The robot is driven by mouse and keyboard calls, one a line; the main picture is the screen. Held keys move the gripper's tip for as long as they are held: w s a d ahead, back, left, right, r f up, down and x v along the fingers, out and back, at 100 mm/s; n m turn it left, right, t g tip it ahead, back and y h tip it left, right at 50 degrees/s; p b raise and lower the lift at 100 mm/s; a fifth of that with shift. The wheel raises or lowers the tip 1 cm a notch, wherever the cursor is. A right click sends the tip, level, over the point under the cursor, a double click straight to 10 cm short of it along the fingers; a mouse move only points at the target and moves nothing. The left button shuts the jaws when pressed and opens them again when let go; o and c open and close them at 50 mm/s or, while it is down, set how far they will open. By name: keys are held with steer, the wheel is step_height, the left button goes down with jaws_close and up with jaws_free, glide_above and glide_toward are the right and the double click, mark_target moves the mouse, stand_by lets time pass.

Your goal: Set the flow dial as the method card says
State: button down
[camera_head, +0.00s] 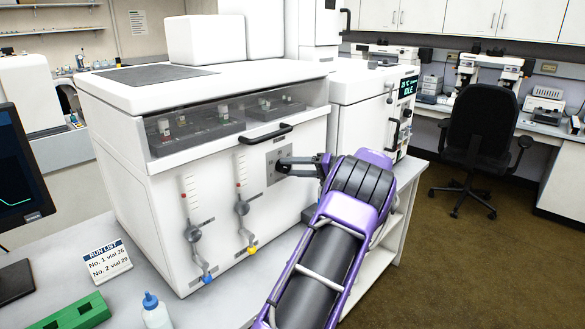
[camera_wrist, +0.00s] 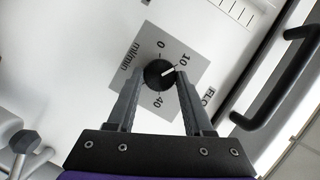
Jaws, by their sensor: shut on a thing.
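The flow dial is a round black knob (camera_wrist: 157,74) on a grey square plate (camera_wrist: 150,50) on the white instrument's front. In the wrist view the scale shows 0, 10 and 40 with "ml/min"; part of it is hidden by my right finger. The knob's white mark points up and right, roughly toward 10. My gripper (camera_wrist: 157,82) has one finger on each side of the knob and is shut on it. In the head view my gripper (camera_head: 283,165) reaches the plate (camera_head: 272,158) and covers the knob. I see no card labelled as a method card.
A run list card (camera_head: 107,262) stands on the bench with vial numbers. Two flow tubes with grey valves (camera_head: 194,233) are left of the dial. A black handle (camera_head: 265,133) is above it. A green block (camera_head: 80,312) and a bottle (camera_head: 155,312) stand in front.

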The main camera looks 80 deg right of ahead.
steer(key=shift+c, duration=1.5)
jaws_free()
steer(key=shift+s, duration=0.1)
steer(key=v, duration=1.7)
steer(key=shift+s, duration=0.15)
steer(key=shift+r, duration=0.1)
